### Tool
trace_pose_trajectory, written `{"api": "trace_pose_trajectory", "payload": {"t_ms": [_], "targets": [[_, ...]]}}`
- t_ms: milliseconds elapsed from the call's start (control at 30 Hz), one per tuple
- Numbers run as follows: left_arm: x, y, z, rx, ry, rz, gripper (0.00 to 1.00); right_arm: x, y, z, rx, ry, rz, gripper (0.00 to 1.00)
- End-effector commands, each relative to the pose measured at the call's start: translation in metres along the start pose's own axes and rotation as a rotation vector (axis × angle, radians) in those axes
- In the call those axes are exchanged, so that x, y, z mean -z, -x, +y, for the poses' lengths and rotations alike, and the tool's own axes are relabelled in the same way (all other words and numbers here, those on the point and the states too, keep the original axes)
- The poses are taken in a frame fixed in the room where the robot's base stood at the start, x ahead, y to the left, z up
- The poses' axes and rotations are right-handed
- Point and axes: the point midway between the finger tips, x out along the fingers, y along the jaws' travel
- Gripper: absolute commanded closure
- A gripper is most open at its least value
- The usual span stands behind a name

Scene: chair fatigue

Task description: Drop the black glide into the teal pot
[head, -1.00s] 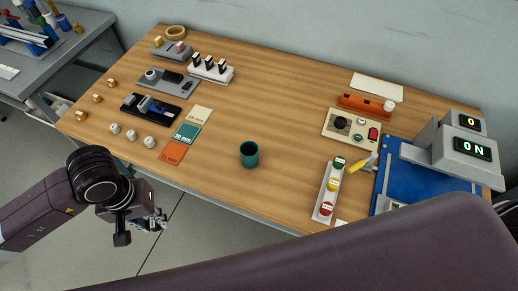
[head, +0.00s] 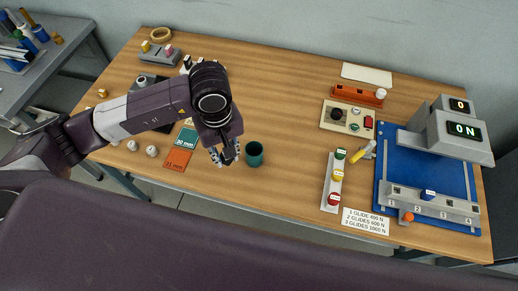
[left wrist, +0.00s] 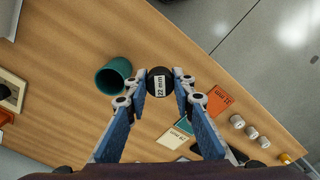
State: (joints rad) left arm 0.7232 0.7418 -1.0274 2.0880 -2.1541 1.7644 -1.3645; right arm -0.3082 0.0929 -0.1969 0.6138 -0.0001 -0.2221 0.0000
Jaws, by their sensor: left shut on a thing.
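My left gripper (head: 228,156) is over the front part of the wooden table, just left of the teal pot (head: 254,154). In the head view the glide is hard to make out at the fingertips. My right gripper is out of view.
The table around the pot is clear.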

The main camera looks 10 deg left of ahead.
Motion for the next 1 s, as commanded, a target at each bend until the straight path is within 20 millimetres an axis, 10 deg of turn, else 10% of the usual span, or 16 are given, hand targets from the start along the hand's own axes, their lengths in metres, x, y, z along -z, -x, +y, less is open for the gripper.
{"api": "trace_pose_trajectory", "payload": {"t_ms": [500,1000], "targets": [[0.027,0.067,0.065,0.011,0.84,-0.014,0.98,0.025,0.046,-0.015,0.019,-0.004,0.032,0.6],[0.026,0.03,0.066,0.015,0.877,-0.015,0.98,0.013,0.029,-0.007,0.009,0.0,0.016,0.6]]}}
